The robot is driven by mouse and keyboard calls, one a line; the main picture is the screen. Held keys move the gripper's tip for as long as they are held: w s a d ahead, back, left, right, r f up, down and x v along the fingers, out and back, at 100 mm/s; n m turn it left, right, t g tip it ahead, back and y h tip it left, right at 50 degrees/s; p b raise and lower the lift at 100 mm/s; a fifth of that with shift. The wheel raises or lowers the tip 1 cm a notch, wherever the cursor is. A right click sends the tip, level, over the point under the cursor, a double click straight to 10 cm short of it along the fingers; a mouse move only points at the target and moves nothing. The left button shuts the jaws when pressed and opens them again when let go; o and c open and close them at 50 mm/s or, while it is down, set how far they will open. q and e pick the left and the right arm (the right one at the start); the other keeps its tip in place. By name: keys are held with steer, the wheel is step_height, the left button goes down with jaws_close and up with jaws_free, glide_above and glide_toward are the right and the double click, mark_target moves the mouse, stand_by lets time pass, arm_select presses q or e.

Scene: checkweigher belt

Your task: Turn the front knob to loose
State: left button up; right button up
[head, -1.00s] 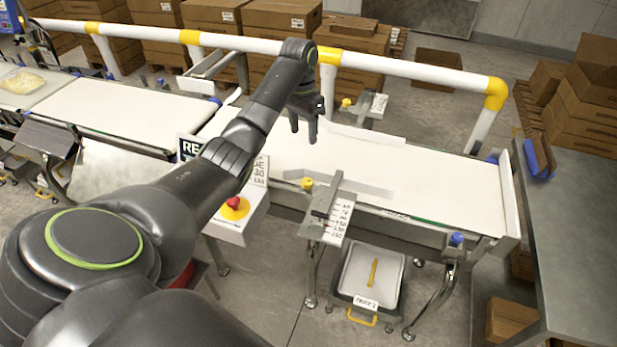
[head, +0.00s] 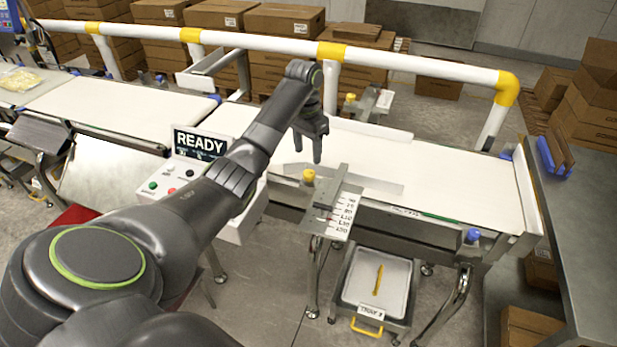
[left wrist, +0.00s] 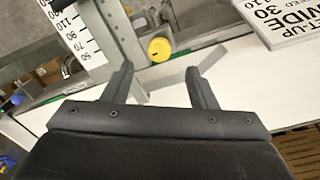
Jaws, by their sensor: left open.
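The front knob (head: 308,176) is a small yellow knob on the near side of the belt, beside the scale plate with numbers (head: 343,212). It also shows in the left wrist view (left wrist: 159,49), with a small dark mark on its face. My left gripper (head: 308,158) is above the belt, a little above and behind the knob in the head view. In the left wrist view its two fingers (left wrist: 162,80) are apart, with nothing between them, and the knob lies beyond the tips. A second yellow knob (head: 350,98) is at the belt's far side. My right gripper is not in view.
A control box with a READY display (head: 200,143) stands left of the knob, partly behind my left arm. A white rail (head: 420,66) runs behind the belt (head: 470,182). A tray (head: 358,285) holding a yellow item sits below. A grey table (head: 590,215) is at right.

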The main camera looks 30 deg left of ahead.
mark_target(308, 172)
arm_select(q)
step_height(308, 172, down, 4)
steer(key=b, duration=0.2)
steer(key=shift+d+b, duration=0.1)
steer(key=shift+b, duration=0.25)
steer(key=shift+f+p, duration=0.3)
steer(key=shift+f, duration=1.05)
